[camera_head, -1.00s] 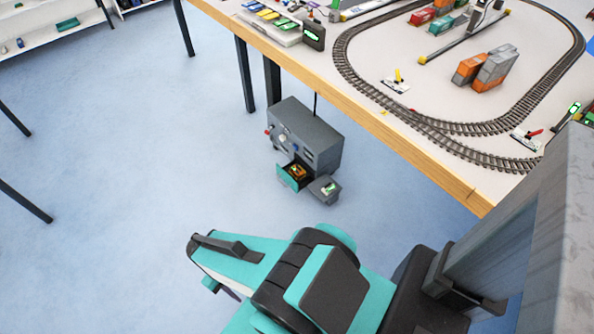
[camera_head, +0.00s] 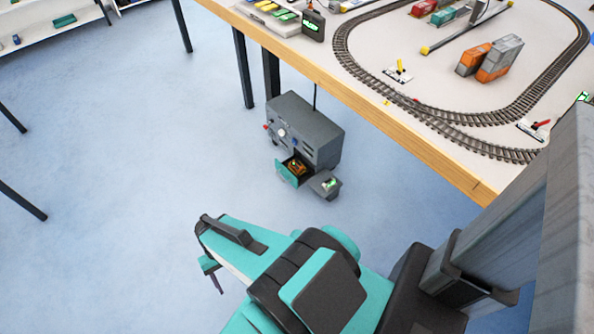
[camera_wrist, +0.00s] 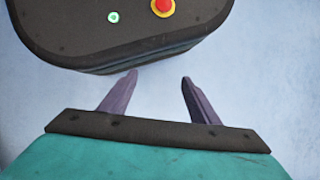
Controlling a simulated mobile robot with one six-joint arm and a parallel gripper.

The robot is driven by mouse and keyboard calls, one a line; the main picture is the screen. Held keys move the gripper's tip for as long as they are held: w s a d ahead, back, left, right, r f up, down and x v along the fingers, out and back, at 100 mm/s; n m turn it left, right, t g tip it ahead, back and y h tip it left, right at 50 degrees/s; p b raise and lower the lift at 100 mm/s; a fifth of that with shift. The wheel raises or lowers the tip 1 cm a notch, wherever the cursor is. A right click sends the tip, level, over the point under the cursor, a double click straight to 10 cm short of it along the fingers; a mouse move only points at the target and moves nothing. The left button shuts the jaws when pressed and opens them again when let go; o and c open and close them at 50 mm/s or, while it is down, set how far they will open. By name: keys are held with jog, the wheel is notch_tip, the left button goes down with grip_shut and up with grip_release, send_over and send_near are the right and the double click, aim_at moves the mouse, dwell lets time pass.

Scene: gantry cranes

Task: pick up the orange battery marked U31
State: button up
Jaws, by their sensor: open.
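A small orange object (camera_head: 297,166), likely the battery, lies in the open teal-fronted drawer (camera_head: 287,176) of a grey cabinet (camera_head: 306,128) on the floor. It is too small for me to read any marking. My gripper (camera_head: 217,283) shows as a dark purple finger below the end of my arm, well in front of and to the left of the cabinet. In the wrist view my gripper (camera_wrist: 155,84) has its two purple fingers apart, with nothing between them. The battery is not in the wrist view.
A small grey box (camera_head: 325,184) with a green-lit top stands beside the drawer. A wooden-edged table (camera_head: 415,140) with a toy rail track and orange and grey containers (camera_head: 489,58) rises behind and right of the cabinet. The blue floor left of the cabinet is clear.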

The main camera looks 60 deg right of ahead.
jog(key=w+d+f+m+t+y+b, duration=0.2)
jog(key=w+d+f+m+t+b, duration=0.3)
jog(key=w+d+m+b, duration=0.4)
jog(key=w+d+f+m+t+y+b, duration=0.1)
jog(key=w+d+f+m+t+b, duration=0.45)
jog(key=d, duration=0.55)
jog(key=s+d+f+m+t+h+b, duration=0.1)
jog(key=d+f+m+t+h+b, duration=0.2)
jog(key=d+m, duration=0.75)
jog(key=s+d+m+t+h+b, duration=0.25)
jog(key=d+b, duration=0.25)
jog(key=d, duration=1.3)
jog(key=s+d+m+h+b, duration=0.1)
jog(key=s+d+m, duration=0.1)
jog(key=d, duration=0.3)
jog(key=s+d+m+h+b, duration=0.2)
jog(key=s+d+m, duration=0.1)
jog(key=s+d, duration=0.1)
jog(key=s+d+m+t+h+b, duration=0.1)
jog(key=s+d+m+b, duration=0.1)
jog(key=s+d, duration=0.2)
jog(key=shift+d+r+h, duration=0.15)
jog(key=shift+d, duration=0.45)
jog(key=shift+d+r+h, duration=0.1)
jog(key=shift+d, duration=0.5)
jog(key=shift+w, duration=0.1)
